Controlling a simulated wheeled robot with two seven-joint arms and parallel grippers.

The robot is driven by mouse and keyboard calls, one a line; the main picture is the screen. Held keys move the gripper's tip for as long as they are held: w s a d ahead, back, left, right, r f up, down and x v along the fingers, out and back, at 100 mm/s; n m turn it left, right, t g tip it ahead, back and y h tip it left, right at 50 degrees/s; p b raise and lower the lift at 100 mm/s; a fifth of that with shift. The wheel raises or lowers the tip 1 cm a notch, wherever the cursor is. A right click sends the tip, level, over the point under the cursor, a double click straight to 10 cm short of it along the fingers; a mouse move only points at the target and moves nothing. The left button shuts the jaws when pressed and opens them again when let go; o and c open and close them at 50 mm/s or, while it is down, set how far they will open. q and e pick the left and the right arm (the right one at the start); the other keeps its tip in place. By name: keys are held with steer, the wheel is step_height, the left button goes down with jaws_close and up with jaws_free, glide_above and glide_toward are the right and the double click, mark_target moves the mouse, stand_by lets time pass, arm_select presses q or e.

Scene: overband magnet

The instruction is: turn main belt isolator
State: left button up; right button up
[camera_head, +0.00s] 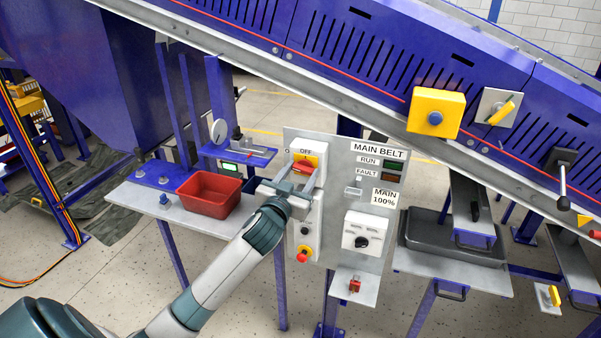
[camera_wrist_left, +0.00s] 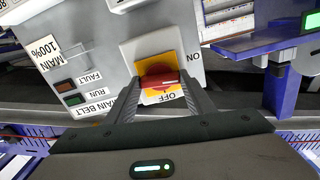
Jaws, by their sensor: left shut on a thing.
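The main belt isolator (camera_head: 305,162) is a red handle on a yellow plate, marked OFF above, on the grey MAIN BELT panel (camera_head: 334,151). In the left wrist view the red handle (camera_wrist_left: 159,79) lies between the two fingers, and the ON and OFF labels show beside the yellow plate. My left gripper (camera_head: 291,178) reaches up to the isolator and is shut on its handle. It also shows in the left wrist view (camera_wrist_left: 163,88). Its fingers hide part of the handle in the head view. My right gripper is not in view.
A red bin (camera_head: 209,196) stands on the grey shelf left of the panel. A white dial box (camera_head: 364,233) and a red emergency button (camera_head: 303,256) sit below the isolator. The blue sloping conveyor (camera_head: 360,45) runs above, with a yellow box (camera_head: 436,113) on it.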

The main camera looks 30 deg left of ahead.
arm_select(q)
steer(key=m+p, duration=0.1)
steer(key=m, duration=0.2)
steer(key=shift+r, duration=0.1)
steer(key=m, duration=0.3)
steer(key=shift+m+p, duration=0.3)
steer(key=shift+m, duration=0.1)
steer(key=m, duration=0.5)
steer(key=shift+m, duration=0.3)
steer(key=shift+d+m, duration=0.1)
steer(key=shift+m, duration=1.8)
steer(key=shift+f, duration=0.2)
steer(key=o, duration=1.1)
steer(key=shift+c, duration=0.2)
